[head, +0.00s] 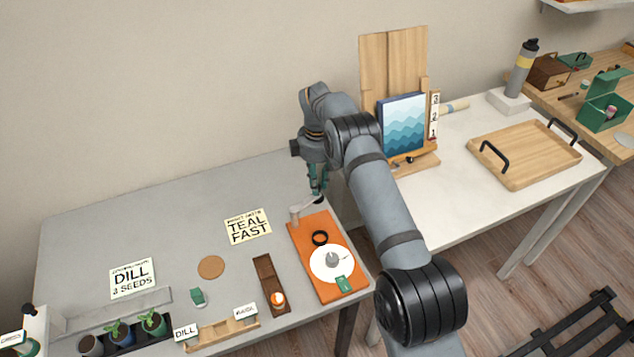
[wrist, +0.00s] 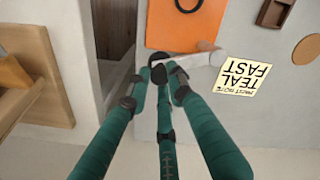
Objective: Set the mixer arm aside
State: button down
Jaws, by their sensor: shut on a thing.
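My gripper (head: 316,194) is shut on one end of the pale grey mixer arm (head: 306,206), at the back edge of the orange board (head: 329,286). In the wrist view, my green fingers (wrist: 165,72) close at one end of the mixer arm (wrist: 200,57), which extends right past the board's corner. The thicker end is away from the fingers. I cannot tell whether the arm touches the table. The board carries a white disc (head: 325,265) with a grey centre, a black ring (head: 320,238) and a green tag (head: 344,284).
A "TEAL FAST" card (head: 248,227) lies left of the board, with a brown tray (head: 265,270) nearby. Clear grey table (head: 170,215) lies further left. A gap separates this table from the white table, which holds an easel picture (head: 403,125) and wooden tray (head: 530,160).

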jog(key=c, duration=1.5)
grip_release()
jog(key=shift+c, duration=0.2)
jog(key=shift+r, duration=0.1)
notch_tip(320, 180, up, 12)
jog(key=shift+f, duration=0.25)
notch_tip(320, 180, down, 12)
jog(key=shift+r, duration=0.25)
jog(key=shift+f, duration=0.15)
jog(key=shift+s, duration=0.1)
